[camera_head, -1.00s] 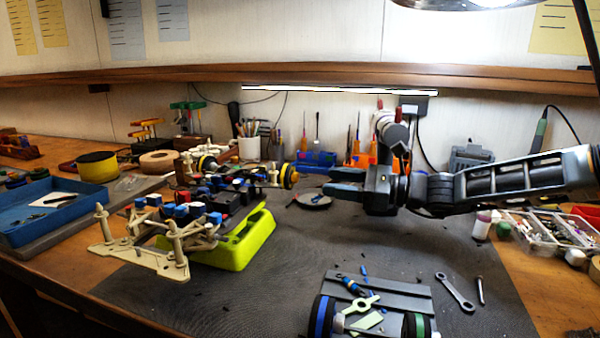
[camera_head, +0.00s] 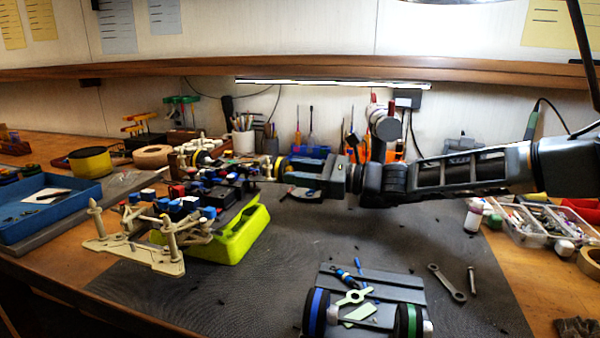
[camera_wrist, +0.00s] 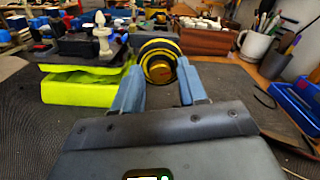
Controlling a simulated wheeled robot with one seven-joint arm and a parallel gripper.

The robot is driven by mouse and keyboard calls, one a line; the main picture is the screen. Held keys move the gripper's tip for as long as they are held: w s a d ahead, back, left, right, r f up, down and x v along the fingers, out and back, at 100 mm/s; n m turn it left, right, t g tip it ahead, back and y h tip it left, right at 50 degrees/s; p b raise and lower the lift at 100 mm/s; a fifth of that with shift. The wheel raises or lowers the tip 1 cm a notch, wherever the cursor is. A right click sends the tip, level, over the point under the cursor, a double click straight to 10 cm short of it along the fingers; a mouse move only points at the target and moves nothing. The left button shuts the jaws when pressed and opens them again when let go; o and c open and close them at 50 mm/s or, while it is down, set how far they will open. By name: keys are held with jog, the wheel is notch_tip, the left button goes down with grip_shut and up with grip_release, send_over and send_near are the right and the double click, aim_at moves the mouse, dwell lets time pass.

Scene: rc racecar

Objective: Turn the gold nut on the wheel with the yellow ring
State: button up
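The racecar (camera_head: 215,195) stands on a lime-green stand (camera_head: 240,235) at left centre. Its near-right wheel with the yellow ring (camera_head: 280,167) is partly hidden by my gripper (camera_head: 290,174) in the head view. In the wrist view the black wheel with its yellow ring (camera_wrist: 146,51) faces me, and the gold nut (camera_wrist: 160,70) is at its centre. My gripper (camera_wrist: 160,75) is open, with one blue-grey finger on each side of the nut in this view. Whether the fingertips touch the wheel or nut cannot be told.
A grey part with blue-ringed and green-ringed wheels (camera_head: 360,295) lies at the front, beside a wrench (camera_head: 447,283). A white cup (camera_wrist: 256,45) and a blue bin (camera_wrist: 297,104) stand to the right in the wrist view. The mat's middle is clear.

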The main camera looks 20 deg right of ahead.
grip_shut()
jog(key=shift+n, duration=0.3)
jog(key=n+b, duration=0.2)
jog(key=n, duration=0.1)
jog(key=shift+f+n+b, duration=0.15)
jog(key=shift+n+b, duration=0.15)
jog(key=shift+n, duration=0.1)
jog(key=n+b, duration=0.2)
jog(key=n, duration=0.1)
jog(key=shift+n, duration=0.3)
jog(key=n+b, duration=0.2)
jog(key=n, duration=0.1)
jog(key=shift+f+n, duration=0.1)
jog(key=shift+n, duration=0.2)
jog(key=shift+s+a+n+b, duration=0.1)
jog(key=shift+n+b, duration=1.25)
jog(key=shift+n, duration=0.25)
